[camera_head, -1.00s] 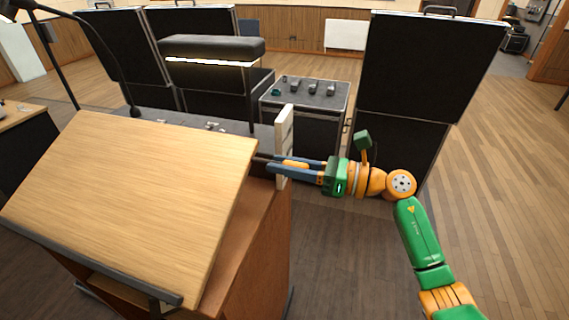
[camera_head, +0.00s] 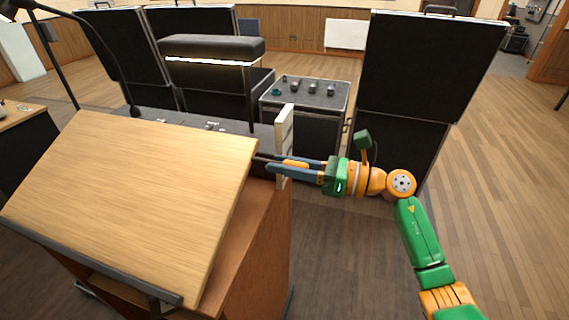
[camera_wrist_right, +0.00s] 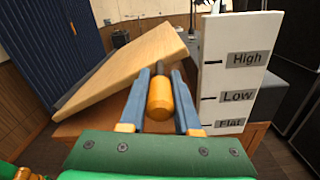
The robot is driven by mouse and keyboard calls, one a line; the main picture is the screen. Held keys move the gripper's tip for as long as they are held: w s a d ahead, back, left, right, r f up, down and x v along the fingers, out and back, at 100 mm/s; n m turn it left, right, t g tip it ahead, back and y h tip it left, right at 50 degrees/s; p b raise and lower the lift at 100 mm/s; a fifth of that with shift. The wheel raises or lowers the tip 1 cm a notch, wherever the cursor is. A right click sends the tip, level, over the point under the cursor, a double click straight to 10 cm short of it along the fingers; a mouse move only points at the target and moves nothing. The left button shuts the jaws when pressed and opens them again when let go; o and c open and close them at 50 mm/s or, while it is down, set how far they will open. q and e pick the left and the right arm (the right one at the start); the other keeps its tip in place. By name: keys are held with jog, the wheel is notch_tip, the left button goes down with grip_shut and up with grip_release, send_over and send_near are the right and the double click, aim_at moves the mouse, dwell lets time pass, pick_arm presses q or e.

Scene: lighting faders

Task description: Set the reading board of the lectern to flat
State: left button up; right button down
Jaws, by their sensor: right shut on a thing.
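The lectern's reading board (camera_head: 140,190) is a pale wood panel, tilted, with its front edge low and its far right side raised above the brown lectern body (camera_head: 245,240). In the right wrist view the board (camera_wrist_right: 130,65) slopes up to the right. A white scale plate (camera_wrist_right: 232,75) beside it reads High, Low and Flat from top to bottom; it shows edge-on in the head view (camera_head: 284,135). My right gripper (camera_head: 272,164) reaches past the plate to the board's side. Its blue fingers are shut on an orange knob (camera_wrist_right: 160,98). My left gripper is out of view.
A dark ledge (camera_head: 45,245) runs along the board's front edge. A gooseneck microphone (camera_head: 134,110) stands behind the board. Black cases (camera_head: 420,90) and a case with small items on top (camera_head: 310,88) stand behind. Floor at the right is clear.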

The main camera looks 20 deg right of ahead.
dwell(0.3)
notch_tip(320, 180, down, 11)
jog(key=w+d+m+b, duration=0.1)
jog(key=m+b, duration=0.3)
jog(key=b, duration=0.4)
jog(key=shift+w+m, duration=0.35)
jog(key=shift+m, duration=0.05)
jog(key=c, duration=0.7)
grip_release()
jog(key=shift+d, duration=0.1)
jog(key=shift+o, duration=0.4)
jog(key=shift+r, duration=0.15)
